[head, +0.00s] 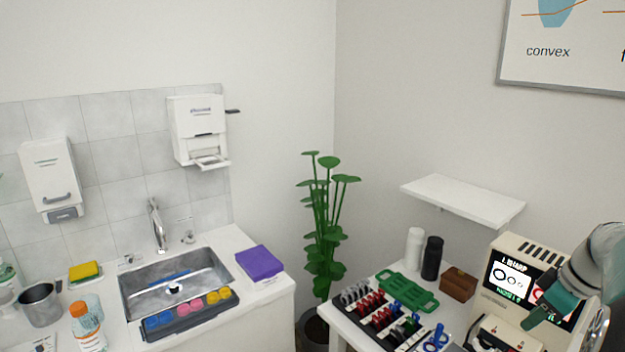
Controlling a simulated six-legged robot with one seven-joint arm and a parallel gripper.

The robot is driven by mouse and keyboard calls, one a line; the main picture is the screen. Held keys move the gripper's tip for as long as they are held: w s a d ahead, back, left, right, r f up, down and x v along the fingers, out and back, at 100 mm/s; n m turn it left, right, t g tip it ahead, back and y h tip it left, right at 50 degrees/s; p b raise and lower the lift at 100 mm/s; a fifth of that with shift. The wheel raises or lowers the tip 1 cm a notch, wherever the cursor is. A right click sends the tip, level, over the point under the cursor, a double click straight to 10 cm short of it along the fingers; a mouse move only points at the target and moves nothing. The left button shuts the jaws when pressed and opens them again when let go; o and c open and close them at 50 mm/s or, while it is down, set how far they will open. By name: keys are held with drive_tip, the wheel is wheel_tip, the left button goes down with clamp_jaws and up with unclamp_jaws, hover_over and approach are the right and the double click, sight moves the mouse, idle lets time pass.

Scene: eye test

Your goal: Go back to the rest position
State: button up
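My gripper (548,308) shows at the far right of the head view, at the end of my grey and teal arm. It is in front of a beige machine (515,262) with a lit screen, and covers part of it. I cannot tell whether it touches the machine. The fingers are small and seen at an angle, so I cannot tell whether they are open or shut. I see nothing clearly held in it.
A table holds a rack (378,318) of red, blue and green-handled items, a green tray (408,290), a brown box (458,284) and two bottles. A white shelf (462,200) hangs above. A plant (325,230) stands left of it. A sink counter (262,292) fills the left.

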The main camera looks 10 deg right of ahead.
drive_tip(key=w+a+r+m+h, duration=0.1)
drive_tip(key=w+a+r, duration=0.1)
drive_tip(key=a, duration=0.9)
drive_tip(key=w+a+r+m, duration=0.1)
drive_tip(key=a+r, duration=0.1)
drive_tip(key=a, duration=0.9)
drive_tip(key=s+a+f+m+t, duration=0.1)
drive_tip(key=s+a, duration=0.3)
drive_tip(key=a, duration=0.4)
drive_tip(key=s+a+f+m, duration=0.1)
drive_tip(key=s+a, duration=0.2)
drive_tip(key=a, duration=0.6)
drive_tip(key=shift+s+t, duration=0.35)
drive_tip(key=shift+t, duration=0.05)
drive_tip(key=shift+d+f, duration=0.1)
